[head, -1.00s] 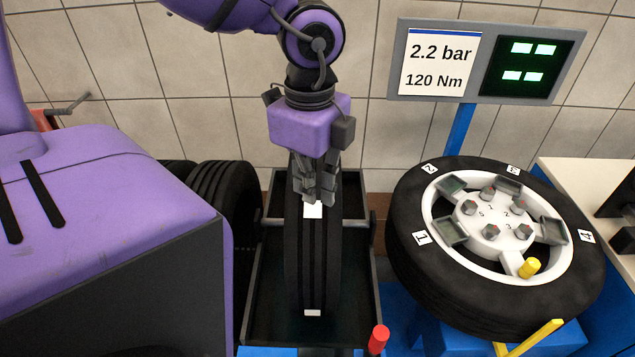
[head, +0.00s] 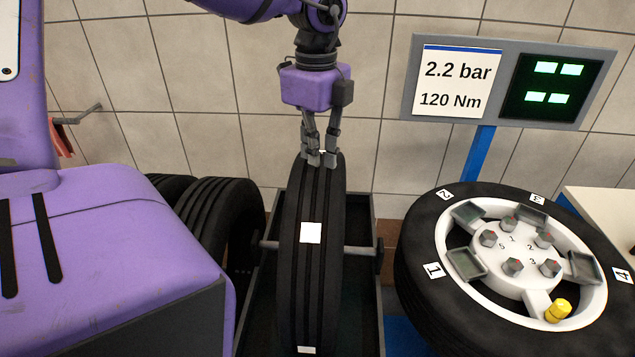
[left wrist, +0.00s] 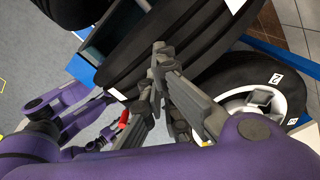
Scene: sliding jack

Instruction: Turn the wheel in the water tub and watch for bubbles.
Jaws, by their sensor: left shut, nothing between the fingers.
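The black wheel (head: 313,285) stands upright on a horizontal axle in the dark water tub (head: 266,310), its tread facing me with white marks (head: 311,232) on it. My left gripper (head: 321,160) is shut and empty at the top of the tread; whether it touches the rubber I cannot tell. In the left wrist view the shut fingers (left wrist: 158,75) lie in front of the tread (left wrist: 185,40). I cannot make out bubbles in the tub; the water is dark and largely hidden by the wheel. My right gripper is not clearly in view.
A second wheel (head: 416,260) with a white rim, bolts and a yellow cap (head: 558,310) lies at the right. A sign (head: 459,80) reads 2.2 bar and 120 Nm beside a green-lit display (head: 549,85). Spare tyres (head: 218,215) stand left of the tub. A tiled wall closes the back.

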